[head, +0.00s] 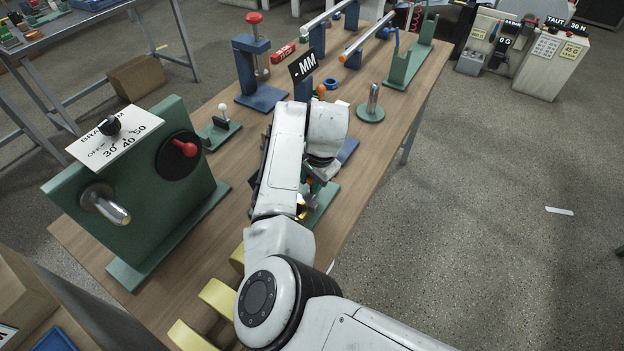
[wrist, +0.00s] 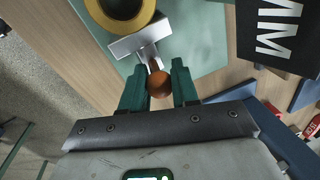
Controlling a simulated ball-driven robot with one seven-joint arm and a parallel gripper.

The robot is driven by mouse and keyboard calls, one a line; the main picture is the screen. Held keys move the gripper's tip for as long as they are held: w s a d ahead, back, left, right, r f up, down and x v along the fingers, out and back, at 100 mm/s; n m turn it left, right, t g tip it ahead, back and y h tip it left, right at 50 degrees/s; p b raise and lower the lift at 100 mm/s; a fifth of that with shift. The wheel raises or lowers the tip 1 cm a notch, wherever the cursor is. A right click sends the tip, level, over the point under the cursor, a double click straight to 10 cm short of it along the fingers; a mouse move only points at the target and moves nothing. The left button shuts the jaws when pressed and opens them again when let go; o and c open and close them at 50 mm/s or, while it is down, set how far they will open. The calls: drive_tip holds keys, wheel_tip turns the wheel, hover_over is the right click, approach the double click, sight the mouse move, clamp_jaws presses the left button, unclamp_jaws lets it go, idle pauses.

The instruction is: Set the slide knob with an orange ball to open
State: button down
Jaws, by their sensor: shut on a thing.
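In the wrist view, my gripper (wrist: 157,77) has its two green fingers on either side of an orange-brown ball (wrist: 160,86), shut on it. The ball sits at the end of a short stem by a light metal bracket (wrist: 141,38). These lie over a pale green base plate (wrist: 203,40), with a yellow ring (wrist: 151,10) beside the bracket. In the head view, my arm hides the ball and most of the slide. Only part of the green base plate (head: 322,205) shows there. Any open marking on the slide cannot be seen.
A sign reading "-MM" (head: 303,66) stands beyond my arm and shows close at right in the wrist view (wrist: 277,28). A green panel with a dial plate (head: 115,135) stands at left. A blue press (head: 258,95) and a metal post (head: 372,103) stand farther back.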

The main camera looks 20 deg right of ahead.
drive_tip(key=shift+d, duration=0.1)
drive_tip(key=shift+w+d+b, duration=0.55)
drive_tip(key=shift+w+d, duration=0.5)
drive_tip(key=shift+d, duration=0.3)
drive_tip(key=c, duration=0.9)
unclamp_jaws()
drive_tip(key=shift+o, duration=0.2)
drive_tip(key=shift+r, duration=0.1)
wheel_tip(320, 180, up, 10)
drive_tip(key=s+b, duration=0.1)
drive_tip(key=s, duration=0.1)
drive_tip(key=shift+d+r, duration=0.2)
drive_tip(key=shift+d, duration=0.25)
